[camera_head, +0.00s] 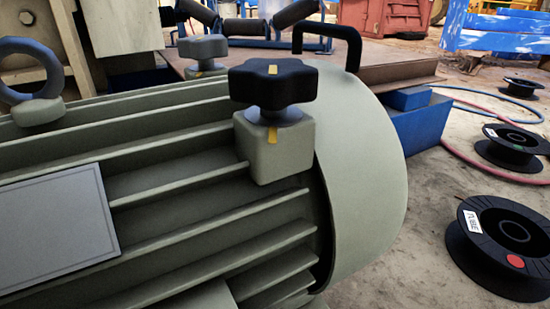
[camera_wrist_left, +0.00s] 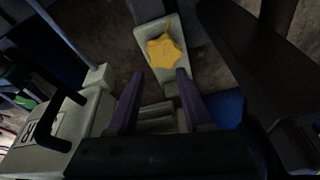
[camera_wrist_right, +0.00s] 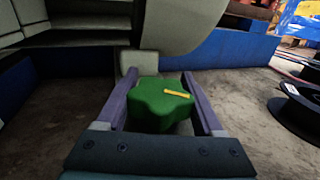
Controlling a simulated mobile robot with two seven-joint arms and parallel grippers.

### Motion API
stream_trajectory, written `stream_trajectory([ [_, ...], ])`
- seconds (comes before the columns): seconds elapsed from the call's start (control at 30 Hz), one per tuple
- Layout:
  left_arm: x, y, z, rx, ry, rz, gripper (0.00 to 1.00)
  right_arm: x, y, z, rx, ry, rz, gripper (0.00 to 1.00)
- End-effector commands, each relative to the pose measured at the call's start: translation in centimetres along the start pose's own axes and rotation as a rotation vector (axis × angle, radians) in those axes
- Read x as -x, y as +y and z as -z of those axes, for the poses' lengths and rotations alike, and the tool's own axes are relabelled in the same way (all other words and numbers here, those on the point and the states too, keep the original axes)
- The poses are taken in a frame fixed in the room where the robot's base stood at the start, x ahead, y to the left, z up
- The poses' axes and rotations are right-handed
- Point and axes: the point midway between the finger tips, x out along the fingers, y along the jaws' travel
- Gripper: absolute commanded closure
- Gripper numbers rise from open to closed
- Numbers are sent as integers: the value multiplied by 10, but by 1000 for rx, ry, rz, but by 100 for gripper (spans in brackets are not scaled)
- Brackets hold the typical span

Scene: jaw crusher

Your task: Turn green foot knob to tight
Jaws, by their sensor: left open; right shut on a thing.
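The green foot knob (camera_wrist_right: 160,104) is a lobed knob with a yellow mark on its top, seen in the right wrist view. It sits in front of a pale block under the motor. My right gripper (camera_wrist_right: 160,100) is shut on it, with one finger on each side. My left gripper (camera_wrist_left: 160,75) is open and empty in the left wrist view. A yellow lobed knob (camera_wrist_left: 166,51) on a pale foot lies beyond its fingertips. Neither gripper shows in the head view, and the green knob is hidden there.
The ribbed motor (camera_head: 150,140) fills the left of the head view. A black knob (camera_head: 272,83) and a grey knob (camera_head: 203,47) stand on its top, each with yellow marks. Black cable reels (camera_head: 500,240) and hoses lie on the floor at the right. A blue beam (camera_wrist_right: 215,52) stands behind the green knob.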

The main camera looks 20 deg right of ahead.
Motion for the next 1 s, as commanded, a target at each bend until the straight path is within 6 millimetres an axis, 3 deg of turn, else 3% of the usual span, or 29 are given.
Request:
stream_trajectory([
  [0.3, 0, 0, 0, -1, 0, 1, 50, 0, 0, -1, 1, -5, -1, 1],
  [0.77, 0, -2, -1, -9, -2, 7, 50, 0, 0, 2, -4, 2, -74, 1],
  [1.0, 0, -2, 0, -9, -1, 7, 50, 0, 7, 0, 10, -7, -389, 1],
])
